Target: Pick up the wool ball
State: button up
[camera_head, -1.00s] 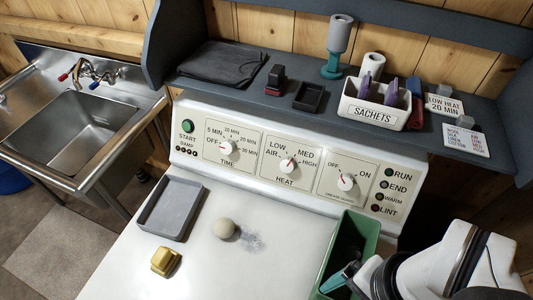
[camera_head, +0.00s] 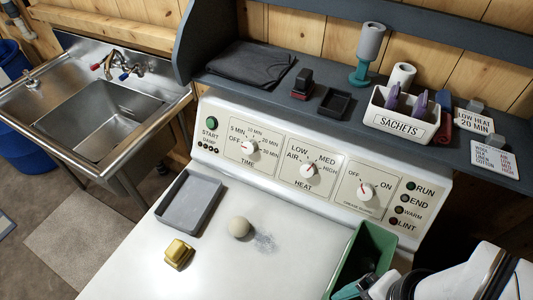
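The wool ball (camera_head: 239,227) is a pale beige sphere on the white dryer top (camera_head: 215,270), right of a grey tray and beside a grey lint smudge. My gripper (camera_head: 352,287) is at the lower right, at the near end of the green bin, well to the right of the ball and apart from it. Its teal finger parts are partly cut off by the bottom edge, so I cannot tell whether it is open.
The empty grey tray (camera_head: 165,219), a yellow block (camera_head: 178,254) and the green bin (camera_head: 341,268) stand around the ball. The control panel (camera_head: 280,163) rises behind. A shelf above holds a sachets box (camera_head: 405,128). A steel sink (camera_head: 45,125) is at the left.

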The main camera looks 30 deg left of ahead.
jog(key=shift+o, duration=0.9)
jog(key=w+a+f+n+h, duration=0.2)
jog(key=w+f+n+h, duration=0.3)
jog(key=n, duration=0.8)
jog(key=n+t+y, duration=0.3)
jog(key=n+t, duration=0.9)
jog(key=n, duration=1.7)
send_near(234, 229)
jog(key=x, duration=1.2)
jog(key=shift+w+f, duration=0.1)
jog(key=shift+f, duration=0.1)
jog(key=c, duration=1.4)
jog(key=shift+r, duration=0.15)
